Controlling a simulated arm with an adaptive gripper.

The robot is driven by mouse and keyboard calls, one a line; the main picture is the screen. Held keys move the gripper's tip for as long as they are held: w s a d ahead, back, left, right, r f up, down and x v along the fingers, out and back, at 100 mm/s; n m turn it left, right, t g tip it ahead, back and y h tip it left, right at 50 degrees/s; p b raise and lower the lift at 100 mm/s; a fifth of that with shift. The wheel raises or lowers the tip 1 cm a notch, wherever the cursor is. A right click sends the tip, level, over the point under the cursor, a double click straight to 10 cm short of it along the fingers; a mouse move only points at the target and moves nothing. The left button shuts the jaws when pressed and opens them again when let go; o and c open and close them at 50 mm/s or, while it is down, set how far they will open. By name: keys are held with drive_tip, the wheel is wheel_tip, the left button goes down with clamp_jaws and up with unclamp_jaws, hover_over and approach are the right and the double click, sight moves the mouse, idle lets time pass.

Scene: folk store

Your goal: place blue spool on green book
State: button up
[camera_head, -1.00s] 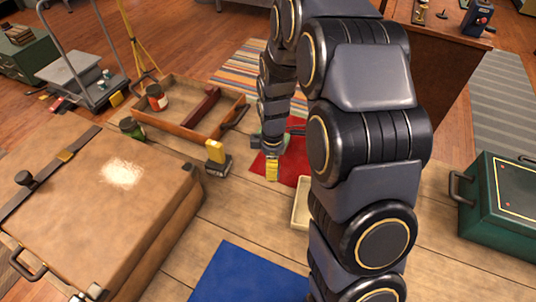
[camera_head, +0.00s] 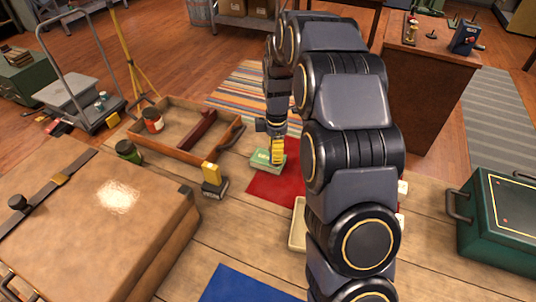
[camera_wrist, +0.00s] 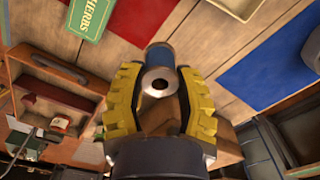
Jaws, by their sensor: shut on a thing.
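My gripper (camera_head: 278,155) has yellow fingers and is shut on the blue spool (camera_wrist: 160,55). In the wrist view, the spool shows a blue body and a pale round end with a dark hole between the fingers (camera_wrist: 160,78). In the head view I cannot make out the spool. The book also shows at the top left of the wrist view (camera_wrist: 97,15), lettered "HERBS", apart from the spool.
A yellow-and-black item (camera_head: 213,181), a brown case (camera_head: 105,215) and a cream dish (camera_head: 298,225) are nearer. A red mat (camera_head: 270,187) and blue mat (camera_head: 245,285) lie on the table. A green box (camera_head: 505,215) is at right.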

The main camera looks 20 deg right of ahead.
drive_tip(key=w+d+f, duration=0.1)
drive_tip(key=w+f, duration=0.2)
drive_tip(key=w, duration=0.1)
drive_tip(key=w+d+f, duration=0.1)
drive_tip(key=w+f, duration=0.2)
drive_tip(key=w, duration=0.1)
drive_tip(key=w+d+f, duration=0.1)
drive_tip(key=w+f, duration=0.2)
drive_tip(key=w, duration=0.1)
drive_tip(key=shift+w, duration=0.2)
drive_tip(key=shift+w+f, duration=0.25)
drive_tip(key=shift+f, duration=1.6)
drive_tip(key=shift+f, duration=0.2)
drive_tip(key=o, duration=0.8)
drive_tip(key=shift+r, duration=0.1)
